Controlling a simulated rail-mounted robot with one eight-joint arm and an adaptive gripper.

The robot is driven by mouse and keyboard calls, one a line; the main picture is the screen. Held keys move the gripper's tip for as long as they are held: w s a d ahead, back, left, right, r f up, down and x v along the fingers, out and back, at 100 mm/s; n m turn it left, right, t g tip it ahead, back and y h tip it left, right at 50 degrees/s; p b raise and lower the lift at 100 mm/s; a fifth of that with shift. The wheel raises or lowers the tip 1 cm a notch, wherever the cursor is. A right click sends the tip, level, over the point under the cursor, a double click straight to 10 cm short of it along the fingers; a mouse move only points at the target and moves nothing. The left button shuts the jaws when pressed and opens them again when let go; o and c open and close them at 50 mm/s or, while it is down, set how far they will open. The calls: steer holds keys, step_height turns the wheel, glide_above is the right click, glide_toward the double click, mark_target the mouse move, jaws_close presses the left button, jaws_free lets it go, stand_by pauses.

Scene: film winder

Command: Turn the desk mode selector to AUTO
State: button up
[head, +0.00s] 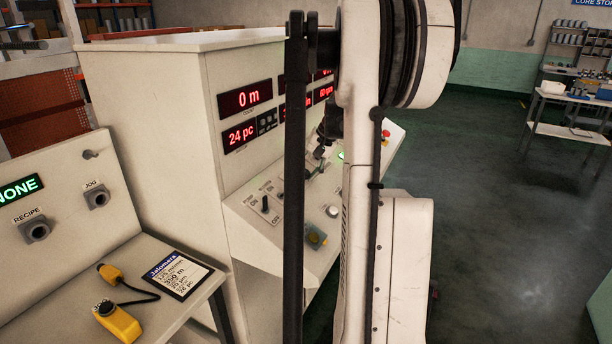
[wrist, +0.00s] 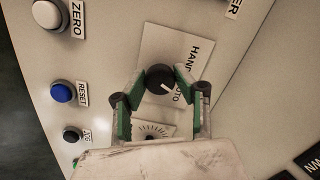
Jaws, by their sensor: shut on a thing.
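The desk mode selector (wrist: 160,77) is a round black knob on a pale plate marked HAND and AUTO (wrist: 178,96) in the wrist view. Its white pointer mark faces the lower right, toward the AUTO lettering. My gripper (wrist: 155,88) has its green-padded fingers on either side of the knob and is shut on it. In the head view my gripper (head: 318,163) is at the sloping desk, partly hidden behind my arm, and the selector cannot be made out there.
White ZERO (wrist: 47,13), blue RESET (wrist: 62,92) and black JOG (wrist: 72,134) buttons lie left of my fingers. An ON/OFF switch (head: 266,206) and a yellow-and-green device (head: 316,237) are on the desk (head: 245,204). Red displays (head: 245,97) stand above it. Open floor lies to the right.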

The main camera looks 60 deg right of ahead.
steer(key=shift+m, duration=0.6)
steer(key=o, duration=1.1)
steer(key=v, duration=1.2)
steer(key=shift+s, duration=0.1)
